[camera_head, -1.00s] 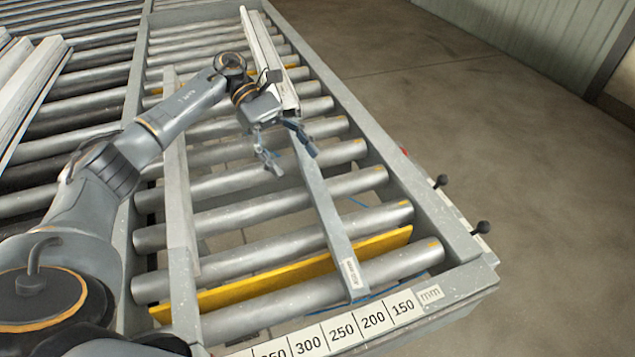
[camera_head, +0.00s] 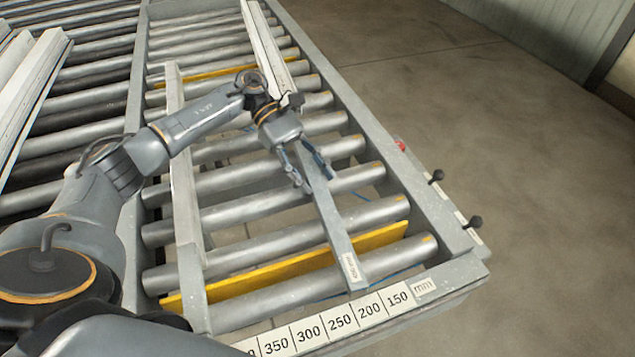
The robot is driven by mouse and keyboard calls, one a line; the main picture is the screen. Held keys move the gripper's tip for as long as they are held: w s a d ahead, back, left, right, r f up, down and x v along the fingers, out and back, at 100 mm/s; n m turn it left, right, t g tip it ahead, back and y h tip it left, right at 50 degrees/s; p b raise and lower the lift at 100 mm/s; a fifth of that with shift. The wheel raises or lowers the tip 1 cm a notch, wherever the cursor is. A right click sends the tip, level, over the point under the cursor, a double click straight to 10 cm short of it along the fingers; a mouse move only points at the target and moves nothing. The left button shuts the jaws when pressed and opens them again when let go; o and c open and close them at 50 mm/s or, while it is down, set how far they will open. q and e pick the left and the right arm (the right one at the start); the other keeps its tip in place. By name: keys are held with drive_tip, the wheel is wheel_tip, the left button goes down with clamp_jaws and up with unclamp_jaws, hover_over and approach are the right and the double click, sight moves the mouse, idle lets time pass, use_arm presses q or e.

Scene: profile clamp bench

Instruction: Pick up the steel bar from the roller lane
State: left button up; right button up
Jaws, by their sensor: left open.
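The steel bar (camera_head: 338,238) is a long, flat grey bar with a small white label near its near end. It lies lengthwise over the rollers of the lane (camera_head: 260,248). My left gripper (camera_head: 314,181) is open above the bar's middle part, with one finger to each side of it in the picture. I cannot tell whether the fingers touch the bar or how high they are. The gripper and wrist hide the bar's far part. My right gripper is not in view.
A grey rail (camera_head: 187,215) runs along the lane's left side. A pale profile (camera_head: 263,42) lies at the far end, behind my wrist. A yellow strip (camera_head: 290,265) sits between rollers. A millimetre scale (camera_head: 325,325) edges the near end. Black knobs (camera_head: 475,222) stick out at right.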

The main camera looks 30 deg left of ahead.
sight(314, 176)
use_arm(q)
clamp_jaws()
drive_tip(key=shift+f, duration=0.1)
idle(0.3)
drive_tip(key=shift+r+b, duration=0.5)
drive_tip(key=shift+b, duration=0.05)
drive_tip(key=shift+w+r+b, duration=0.2)
drive_tip(key=shift+r+b, duration=0.65)
drive_tip(key=shift+r, duration=0.3)
drive_tip(key=w+d+r+b, duration=0.4)
drive_tip(key=w+r, duration=0.6)
drive_tip(key=w, duration=0.3)
